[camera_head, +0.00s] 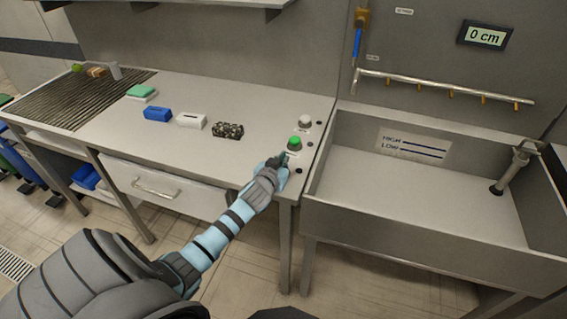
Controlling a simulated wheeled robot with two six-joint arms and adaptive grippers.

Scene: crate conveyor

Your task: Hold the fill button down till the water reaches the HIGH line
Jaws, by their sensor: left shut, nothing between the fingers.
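A green button (294,143) stands on the right end of the counter, beside a white button (306,120). My left gripper (282,158) is shut and empty, its tips just in front of the green button; I cannot tell whether they touch it. The sink (405,217) to the right looks empty, its floor bare. A label (414,147) on its back wall carries dark HIGH and LOW lines. The wall display (485,35) reads 0 cm. My right gripper is not in view.
A blue block (157,114), a white block (191,121) and a dark speckled block (227,130) lie on the counter (170,145). A green and white sponge-like piece (141,92) lies farther left. A pipe (445,89) with several orange nozzles runs above the sink.

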